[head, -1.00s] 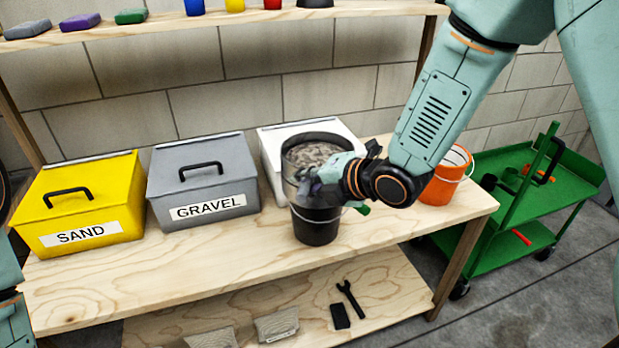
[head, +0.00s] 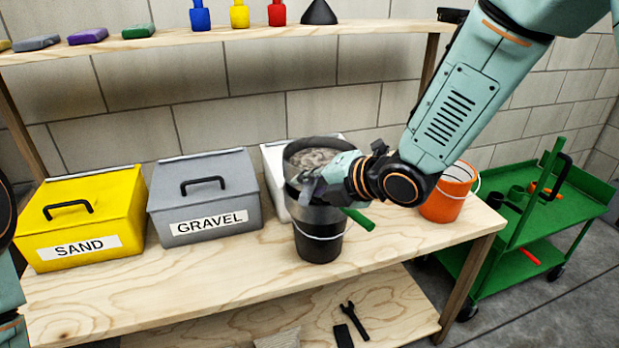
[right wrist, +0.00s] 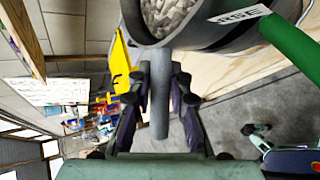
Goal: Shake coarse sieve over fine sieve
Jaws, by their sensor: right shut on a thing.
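The coarse sieve (head: 290,172) is a grey, round-walled sieve full of pale, stony material, held roughly level. My right gripper (head: 318,185) is shut on its grey handle (right wrist: 160,95), which shows between the fingers in the right wrist view. Just below it, a grey band that looks like the fine sieve (head: 318,214) sits at the top of a black bucket (head: 320,243). A green handle (head: 358,219) sticks out to the right there. My gripper hides part of both sieves, so I cannot tell whether they touch. My left gripper is out of view.
A yellow SAND bin (head: 82,218), a grey GRAVEL bin (head: 203,195) and a mostly hidden white bin (head: 272,165) stand along the bench's back. An orange bucket (head: 447,195) is to the right, beside a green cart (head: 535,210). The bench front (head: 180,275) is clear.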

